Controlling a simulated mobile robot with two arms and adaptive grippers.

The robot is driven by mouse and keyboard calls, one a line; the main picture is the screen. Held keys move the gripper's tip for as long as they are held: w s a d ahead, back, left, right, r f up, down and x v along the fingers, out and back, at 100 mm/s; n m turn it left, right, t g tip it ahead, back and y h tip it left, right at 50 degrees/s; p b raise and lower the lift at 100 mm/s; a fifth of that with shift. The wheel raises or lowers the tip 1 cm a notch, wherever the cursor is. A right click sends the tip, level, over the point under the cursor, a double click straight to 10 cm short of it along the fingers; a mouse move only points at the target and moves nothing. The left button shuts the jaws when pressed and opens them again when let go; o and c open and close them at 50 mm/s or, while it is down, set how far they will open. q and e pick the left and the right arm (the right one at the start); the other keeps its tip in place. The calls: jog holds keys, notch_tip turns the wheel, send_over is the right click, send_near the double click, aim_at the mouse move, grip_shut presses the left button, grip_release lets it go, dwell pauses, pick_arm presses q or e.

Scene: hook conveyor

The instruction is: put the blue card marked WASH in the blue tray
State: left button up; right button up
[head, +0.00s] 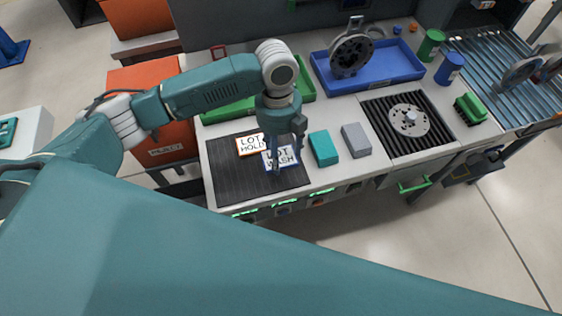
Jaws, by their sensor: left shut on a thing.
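The blue-edged card marked LOT WASH (286,161) is at the dark ribbed mat (230,185) on the bench. My left gripper (282,150) points down at it and is shut on it, covering part of its face. I cannot tell whether the card is clear of the mat. An orange-edged card marked LOT HOLD (250,146) lies beside it on the left. The blue tray (398,82) stands at the back of the bench, with a round metal part (351,52) in it. My right gripper is not in view.
A teal block (323,148) and a grey block (356,140) sit right of the mat. A green tray (228,112) is behind my left arm. A black grate (380,110) with a metal disc (409,120) and a green brush (470,108) are further right.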

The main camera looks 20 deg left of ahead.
pick_arm(q)
notch_tip(320, 180, up, 13)
jog(key=b, duration=0.2)
notch_tip(320, 180, up, 4)
jog(key=p, duration=0.6)
send_over(281, 156)
jog(key=shift+r, duration=0.1)
jog(key=shift+b, duration=0.3)
